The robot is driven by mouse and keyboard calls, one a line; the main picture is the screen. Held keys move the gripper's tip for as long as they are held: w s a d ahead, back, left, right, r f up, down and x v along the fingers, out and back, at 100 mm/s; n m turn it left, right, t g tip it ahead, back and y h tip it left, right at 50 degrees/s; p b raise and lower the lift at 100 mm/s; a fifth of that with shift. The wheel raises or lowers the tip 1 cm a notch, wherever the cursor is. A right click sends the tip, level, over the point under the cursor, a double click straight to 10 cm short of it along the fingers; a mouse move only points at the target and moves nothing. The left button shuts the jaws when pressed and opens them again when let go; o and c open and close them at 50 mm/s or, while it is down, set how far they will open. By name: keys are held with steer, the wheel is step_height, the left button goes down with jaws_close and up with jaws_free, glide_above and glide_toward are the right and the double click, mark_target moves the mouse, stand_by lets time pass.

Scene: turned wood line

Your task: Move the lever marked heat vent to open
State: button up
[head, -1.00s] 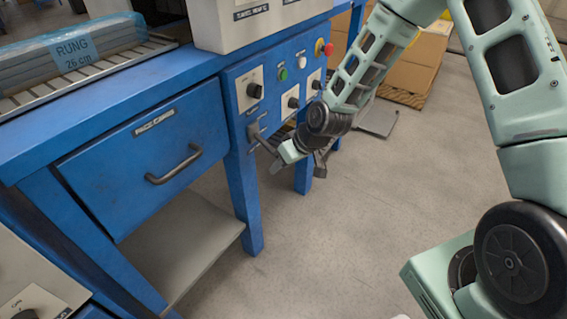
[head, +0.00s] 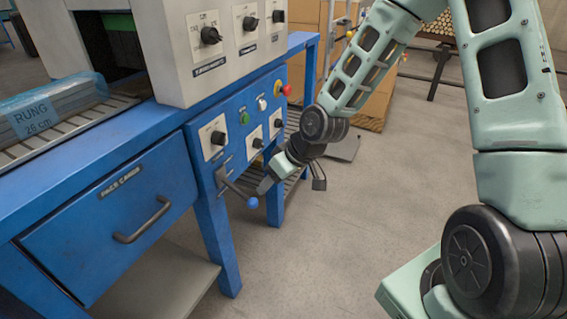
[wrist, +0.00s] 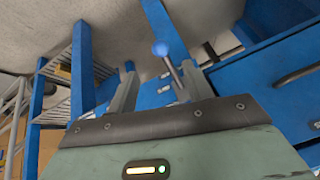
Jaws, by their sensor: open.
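The lever (head: 236,191) is a grey rod with a blue ball knob (head: 252,203). It sticks out and down from a plate at the lower left of the blue control panel (head: 237,148). Its label is too small to read. My gripper (head: 292,183) is just right of the knob, open and empty. In the wrist view, the knob (wrist: 160,47) and its rod appear between the two spread fingers of my gripper (wrist: 158,65), with the rod nearer the right finger. I see no contact, and the depth between them is hard to judge.
Black knobs (head: 218,138) and several push buttons (head: 262,103) sit on the panel above the lever. A blue drawer (head: 110,220) with a dark handle is at left. A grey switch box (head: 210,45) stands above. Floor (head: 330,250) in front is clear.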

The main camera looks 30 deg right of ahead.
steer(key=p+v, duration=0.1)
steer(key=v, duration=0.4)
steer(key=shift+r, duration=0.1)
stand_by(0.3)
steer(key=s+a+r+n+g+h, duration=0.1)
steer(key=s+a+r+g, duration=0.2)
steer(key=s, duration=0.5)
steer(key=s+a+r+n+h, duration=0.1)
steer(key=s+a+r+h, duration=0.1)
steer(key=s+a+r, duration=0.45)
steer(key=s+a+n+g+h, duration=0.1)
steer(key=s+a+g, duration=0.15)
steer(key=s, duration=0.65)
step_height(320, 180, up, 19)
steer(key=p, duration=1.8)
steer(key=shift+s+f+t, duration=0.15)
steer(key=shift+s+t, duration=0.05)
steer(key=shift+t, duration=0.25)
steer(key=shift+o, duration=0.3)
steer(key=shift+w+f, duration=0.1)
